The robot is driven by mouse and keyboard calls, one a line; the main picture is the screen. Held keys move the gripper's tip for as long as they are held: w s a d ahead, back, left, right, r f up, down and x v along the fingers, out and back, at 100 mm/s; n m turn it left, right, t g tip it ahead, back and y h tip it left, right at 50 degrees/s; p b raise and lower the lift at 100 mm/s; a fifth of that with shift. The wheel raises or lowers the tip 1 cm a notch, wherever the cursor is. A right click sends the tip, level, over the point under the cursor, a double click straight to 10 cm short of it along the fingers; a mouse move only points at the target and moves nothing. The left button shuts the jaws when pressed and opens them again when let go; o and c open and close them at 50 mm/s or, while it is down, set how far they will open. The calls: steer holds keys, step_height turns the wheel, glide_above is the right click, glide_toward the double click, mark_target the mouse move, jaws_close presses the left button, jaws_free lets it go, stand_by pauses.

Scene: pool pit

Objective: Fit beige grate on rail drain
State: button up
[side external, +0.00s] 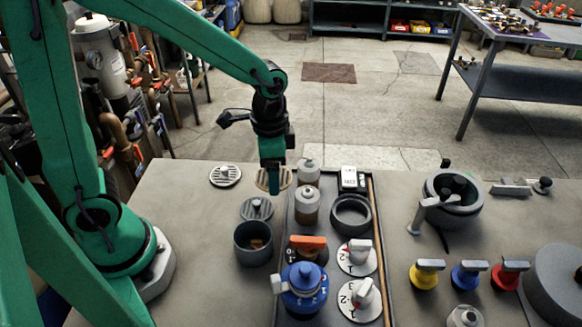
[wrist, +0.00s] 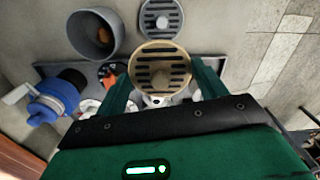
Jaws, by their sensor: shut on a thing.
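The beige grate (wrist: 160,72) is a round slotted disc between the two fingers of my gripper (wrist: 163,85) in the wrist view. In the side view my gripper (side external: 272,188) points straight down and is shut on the beige grate (side external: 262,180), hiding its middle. Its height above the bench is hard to tell. A grey slotted round (side external: 225,175) lies on the bench to its left, and a grey grate with a knob (side external: 257,208) lies nearer the camera. One grey grate (wrist: 161,18) shows in the wrist view. I cannot tell which spot is the rail drain.
A dark pot (side external: 253,243) stands left of a long dark tray (side external: 292,222). The tray holds bottles (side external: 307,205), a black ring (side external: 350,215), a blue valve (side external: 303,287) and dials. Bare bench lies left of the pot. A pump housing (side external: 455,195) stands at right.

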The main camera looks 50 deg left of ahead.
stand_by(0.4)
steer(key=w+d+n, duration=0.1)
steer(key=w+d, duration=0.2)
steer(key=w+d+n, duration=0.1)
steer(key=w+d, duration=0.1)
steer(key=w, duration=0.1)
steer(key=shift+w+d+f+n, duration=0.1)
steer(key=shift+w+d+n, duration=0.1)
steer(key=shift+d+n, duration=0.2)
steer(key=w+d+f+n, duration=0.1)
steer(key=w+d+n, duration=0.2)
steer(key=w+d, duration=0.2)
steer(key=shift+d+f, duration=0.15)
steer(key=shift+d, duration=1.05)
steer(key=shift+f, duration=0.1)
steer(key=shift+f, duration=1.8)
steer(key=shift+f, duration=0.45)
steer(key=shift+f, duration=0.3)
